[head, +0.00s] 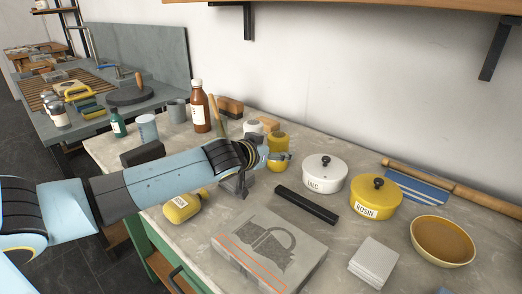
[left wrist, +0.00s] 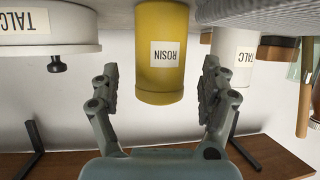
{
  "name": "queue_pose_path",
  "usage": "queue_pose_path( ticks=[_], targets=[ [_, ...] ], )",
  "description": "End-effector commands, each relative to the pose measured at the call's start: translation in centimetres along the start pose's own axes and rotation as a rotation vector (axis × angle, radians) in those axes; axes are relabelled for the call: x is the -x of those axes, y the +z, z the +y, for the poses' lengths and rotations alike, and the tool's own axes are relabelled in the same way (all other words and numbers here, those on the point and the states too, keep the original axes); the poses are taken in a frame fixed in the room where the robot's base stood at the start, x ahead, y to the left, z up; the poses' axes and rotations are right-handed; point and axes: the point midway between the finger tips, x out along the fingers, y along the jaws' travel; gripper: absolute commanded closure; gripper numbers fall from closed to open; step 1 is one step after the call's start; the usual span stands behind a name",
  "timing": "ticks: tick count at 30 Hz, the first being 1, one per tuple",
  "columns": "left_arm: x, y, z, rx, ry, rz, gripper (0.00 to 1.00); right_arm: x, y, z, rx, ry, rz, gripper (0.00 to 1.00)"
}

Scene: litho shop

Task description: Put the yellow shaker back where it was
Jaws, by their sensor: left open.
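An upright yellow shaker (head: 278,141) stands on the stone-topped bench, partly hidden by my left gripper. In the left wrist view, which is upside down, the yellow shaker (left wrist: 160,75) bears a ROSIN label. My left gripper (head: 277,157) is open; its fingers also show in the left wrist view (left wrist: 160,88), one on each side of the shaker with gaps between. I cannot tell how far the shaker reaches between the fingertips. Another yellow container (head: 182,207) with a label lies near the bench's front edge, below my left arm. My right gripper is not in view.
A white TALC pot (head: 323,178) and a yellow ROSIN pot (head: 374,200) stand right of the gripper. A white TALC shaker (left wrist: 234,58) stands close beside the yellow one. A black bar (head: 306,205), a litho stone (head: 268,258) and a brown bottle (head: 199,108) are nearby.

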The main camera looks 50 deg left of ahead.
Motion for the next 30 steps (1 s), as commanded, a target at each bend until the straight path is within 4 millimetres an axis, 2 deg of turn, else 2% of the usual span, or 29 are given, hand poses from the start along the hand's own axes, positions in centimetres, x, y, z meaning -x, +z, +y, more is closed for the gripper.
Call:
queue_pose_path(
  ticks=[1,6,12,17,30],
  targets=[
    [1.4,0.1,-0.1,-0.007,0.001,-0.002,0.21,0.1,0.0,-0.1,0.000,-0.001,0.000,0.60],
    [5.1,0.1,0.0,-0.005,0.001,-0.001,0.21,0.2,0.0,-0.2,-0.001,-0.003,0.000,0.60],
    [7.8,0.0,-0.1,-0.003,0.000,0.000,0.21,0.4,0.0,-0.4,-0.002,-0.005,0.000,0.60],
    [8.4,0.0,0.0,0.000,-0.001,0.000,0.21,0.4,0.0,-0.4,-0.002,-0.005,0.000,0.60],
    [8.4,0.0,0.0,0.000,-0.001,0.001,0.21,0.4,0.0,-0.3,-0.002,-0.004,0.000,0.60]
  ],
)
